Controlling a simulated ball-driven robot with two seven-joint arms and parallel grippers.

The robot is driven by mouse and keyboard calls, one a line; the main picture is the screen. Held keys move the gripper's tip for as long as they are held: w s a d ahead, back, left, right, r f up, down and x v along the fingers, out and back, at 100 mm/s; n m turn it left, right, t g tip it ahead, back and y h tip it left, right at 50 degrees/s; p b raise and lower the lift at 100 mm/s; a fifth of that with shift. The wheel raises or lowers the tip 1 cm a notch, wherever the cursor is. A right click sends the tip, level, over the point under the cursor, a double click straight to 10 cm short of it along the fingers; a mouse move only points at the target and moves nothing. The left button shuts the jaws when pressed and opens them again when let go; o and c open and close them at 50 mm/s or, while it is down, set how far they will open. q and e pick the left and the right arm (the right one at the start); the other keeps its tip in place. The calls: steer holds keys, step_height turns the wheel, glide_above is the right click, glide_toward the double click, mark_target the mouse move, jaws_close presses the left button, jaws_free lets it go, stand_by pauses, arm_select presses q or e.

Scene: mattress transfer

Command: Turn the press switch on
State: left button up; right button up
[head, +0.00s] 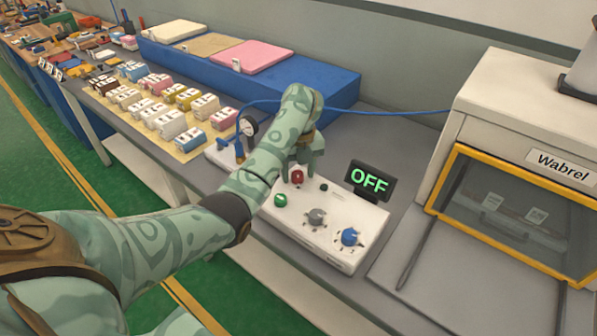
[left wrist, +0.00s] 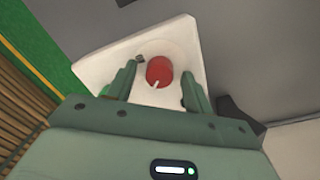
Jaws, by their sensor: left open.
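A white control box (head: 290,240) lies on the grey bench. It carries a red knob (head: 297,177), a green button (head: 281,200), a grey knob (head: 317,217) and a blue knob (head: 350,237). A black display (head: 370,181) behind it reads "OFF" in green. My left gripper (head: 299,168) is open above the far part of the box, pointing down at the red knob. In the left wrist view the red knob (left wrist: 159,71), with a white mark, shows between the two spread fingers; I cannot tell whether they touch it. My right gripper is out of view.
A round gauge (head: 249,125) with a blue hose stands at the box's far left. A white machine (head: 520,100) with a yellow-framed window, labelled "Wabrel", stands at right. Small coloured blocks (head: 172,123) and a blue platform (head: 310,82) with pads lie beyond the box.

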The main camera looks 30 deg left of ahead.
arm_select(q)
steer(key=c, duration=1)
steer(key=shift+r, duration=0.1)
steer(key=m+p, duration=0.2)
steer(key=shift+d+r+m, duration=0.1)
steer(key=shift+r+m, duration=0.05)
steer(key=shift+m, duration=0.15)
steer(key=m+p, duration=0.3)
steer(key=m, duration=0.2)
steer(key=shift+p, duration=0.4)
steer(key=m+p, duration=0.3)
steer(key=m, duration=0.2)
steer(key=shift+s+m+t, duration=0.1)
steer(key=shift+m+t, duration=0.2)
steer(key=shift+m, duration=0.1)
steer(key=shift+f+m+p, duration=0.2)
steer(key=shift+m+p, duration=0.8)
steer(key=shift+m, duration=1.3)
